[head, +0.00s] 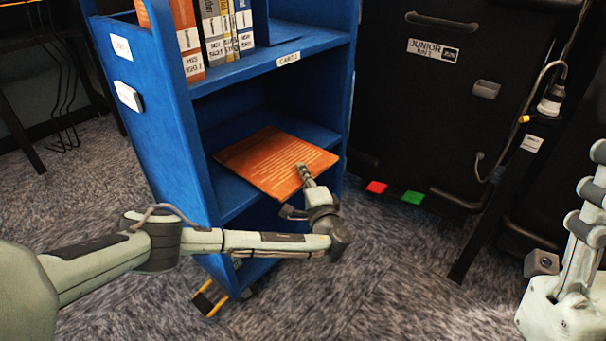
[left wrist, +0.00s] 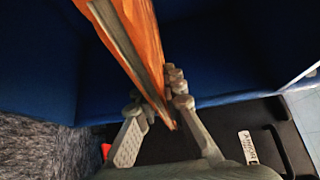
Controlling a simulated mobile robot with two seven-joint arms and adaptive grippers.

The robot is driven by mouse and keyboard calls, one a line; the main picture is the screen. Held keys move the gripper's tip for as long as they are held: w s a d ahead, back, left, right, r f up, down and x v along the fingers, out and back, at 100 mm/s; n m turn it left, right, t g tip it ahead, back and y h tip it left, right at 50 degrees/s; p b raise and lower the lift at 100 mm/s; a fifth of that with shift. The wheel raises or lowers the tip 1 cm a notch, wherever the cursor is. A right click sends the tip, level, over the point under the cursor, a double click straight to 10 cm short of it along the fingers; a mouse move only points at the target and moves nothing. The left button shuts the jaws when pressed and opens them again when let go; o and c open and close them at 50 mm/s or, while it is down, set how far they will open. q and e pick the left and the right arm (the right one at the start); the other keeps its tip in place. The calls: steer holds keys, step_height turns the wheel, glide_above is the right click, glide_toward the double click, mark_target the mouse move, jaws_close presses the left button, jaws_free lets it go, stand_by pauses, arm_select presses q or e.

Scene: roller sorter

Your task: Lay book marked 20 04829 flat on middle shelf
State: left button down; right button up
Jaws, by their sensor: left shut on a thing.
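An orange book (head: 271,160) with fine lines of print on its cover lies nearly level at the middle shelf (head: 232,196) of the blue cart. Its near right part sticks out past the shelf's front edge. My left gripper (head: 304,180) is shut on the book's near edge. In the left wrist view the book (left wrist: 130,40) stretches away from between the fingers (left wrist: 158,112). I cannot tell whether the book rests fully on the shelf. No number is readable on it. My right gripper is not clearly in view; only arm parts show at the right edge.
Several upright books (head: 214,30) stand on the cart's top shelf, which has a "CART 2" label (head: 288,60). The cart's blue side panel (head: 180,120) bounds the middle shelf on the left. A black bin (head: 430,110) marked "JUNIOR" stands to the right. Red and green pieces lie near it.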

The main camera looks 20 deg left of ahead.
arm_select(q)
steer(key=shift+r, duration=0.1)
steer(key=c, duration=1.6)
jaws_free()
steer(key=shift+o, duration=0.2)
steer(key=shift+s+d+f, duration=0.2)
steer(key=shift+s+d, duration=0.15)
steer(key=shift+s, duration=0.1)
steer(key=v, duration=1)
steer(key=shift+s+d+r, duration=0.15)
steer(key=shift+s+d, duration=0.15)
